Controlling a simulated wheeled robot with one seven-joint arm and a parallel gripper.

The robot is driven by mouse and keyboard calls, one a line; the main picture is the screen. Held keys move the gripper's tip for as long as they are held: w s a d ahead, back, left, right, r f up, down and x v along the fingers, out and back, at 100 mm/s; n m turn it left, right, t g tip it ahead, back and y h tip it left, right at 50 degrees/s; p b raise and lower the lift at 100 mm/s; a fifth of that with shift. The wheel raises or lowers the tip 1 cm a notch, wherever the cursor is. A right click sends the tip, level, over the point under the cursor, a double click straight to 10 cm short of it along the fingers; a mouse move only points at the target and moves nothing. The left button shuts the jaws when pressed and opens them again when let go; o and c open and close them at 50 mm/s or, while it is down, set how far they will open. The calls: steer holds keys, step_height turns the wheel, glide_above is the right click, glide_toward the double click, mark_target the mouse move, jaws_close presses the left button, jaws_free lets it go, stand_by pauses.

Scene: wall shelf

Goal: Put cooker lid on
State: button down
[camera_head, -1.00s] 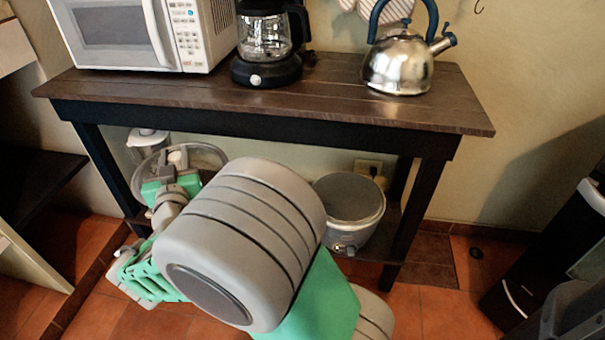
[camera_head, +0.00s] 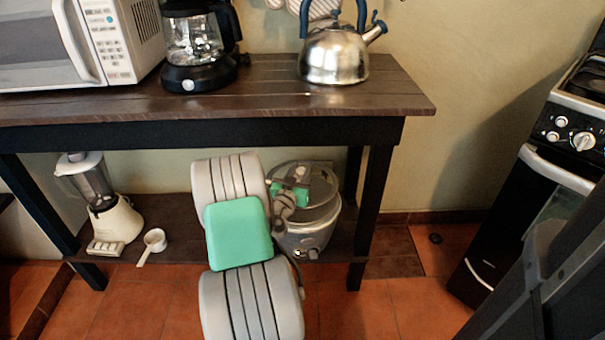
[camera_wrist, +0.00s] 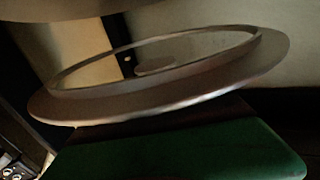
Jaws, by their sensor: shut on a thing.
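The cooker (camera_head: 310,242) is a grey round pot with a control on its front, standing on the low shelf under the table. The lid (camera_head: 322,212) is clear with a grey rim, and is over the cooker's opening. My gripper (camera_head: 297,182) is shut on the lid at its top; the fingertips are mostly hidden. In the wrist view the lid (camera_wrist: 160,98) fills the middle and looks tilted. I cannot tell whether its rim touches the cooker.
The table top (camera_head: 270,98) hangs above the cooker, and a table leg (camera_head: 370,215) stands right of it. A blender (camera_head: 105,205) and a white measuring cup (camera_head: 153,240) are at the shelf's left. A black stove (camera_head: 530,200) stands at the far right.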

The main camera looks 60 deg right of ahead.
steer(key=shift+f+b, duration=1.55)
steer(key=shift+f, duration=0.8)
steer(key=shift+f+b, duration=0.1)
steer(key=shift+b, duration=0.2)
steer(key=shift+a+b, duration=0.15)
steer(key=shift+b, duration=0.5)
steer(key=shift+f+b, duration=0.4)
steer(key=shift+b, duration=0.1)
stand_by(0.4)
steer(key=c, duration=0.9)
jaws_free()
steer(key=shift+c, duration=0.2)
steer(key=shift+s+a+f, duration=0.1)
